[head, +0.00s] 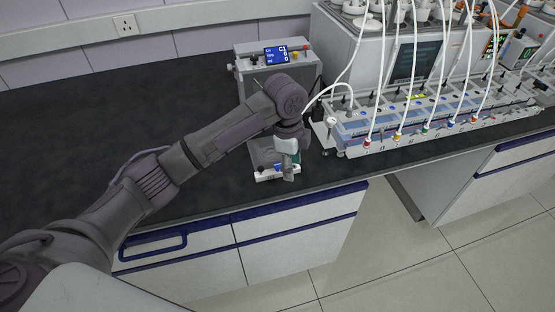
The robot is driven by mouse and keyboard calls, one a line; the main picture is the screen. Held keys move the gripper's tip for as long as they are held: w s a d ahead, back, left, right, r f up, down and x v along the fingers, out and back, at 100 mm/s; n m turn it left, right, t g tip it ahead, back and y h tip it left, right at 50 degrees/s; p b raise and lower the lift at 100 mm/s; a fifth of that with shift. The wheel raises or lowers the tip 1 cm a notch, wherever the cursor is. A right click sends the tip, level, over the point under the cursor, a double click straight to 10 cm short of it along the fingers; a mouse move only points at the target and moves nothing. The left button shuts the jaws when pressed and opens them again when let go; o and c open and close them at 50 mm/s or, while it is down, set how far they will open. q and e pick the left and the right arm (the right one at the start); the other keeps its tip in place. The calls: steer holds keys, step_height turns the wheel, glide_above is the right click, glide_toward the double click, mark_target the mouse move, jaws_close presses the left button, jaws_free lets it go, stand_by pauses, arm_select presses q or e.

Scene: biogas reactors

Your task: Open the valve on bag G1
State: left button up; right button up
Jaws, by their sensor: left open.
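My left arm reaches in from the left across the dark bench. My left gripper (289,172) points down at the bench's front edge, its fingers open. Beside and partly behind it is a small grey-and-white unit with a white, blue-marked front (265,174). The gripper and wrist hide much of this unit, so I cannot tell whether they touch. I cannot make out a bag labelled G1 or its valve; labels here are too small to read. My right gripper is not in view.
A grey box with a blue display (276,54) stands behind my wrist. To the right is a long reactor rack (400,125) with white tubes and coloured fittings. The dark bench top (110,110) is clear at left. Blue-edged drawers (290,240) lie below.

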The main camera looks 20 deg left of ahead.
mark_target(278, 165)
arm_select(q)
steer(key=w+a+r+m+y, duration=0.1)
steer(key=w+a+r, duration=0.1)
steer(key=r, duration=0.3)
steer(key=w+a+r+m, duration=0.1)
steer(key=w+a+r, duration=0.15)
steer(key=r, duration=0.25)
steer(key=f, duration=0.4)
steer(key=f+p, duration=0.1)
steer(key=f, duration=0.4)
steer(key=s+f+p, duration=0.1)
steer(key=f, duration=0.4)
steer(key=shift+a, duration=0.2)
steer(key=shift+c, duration=0.2)
jaws_close()
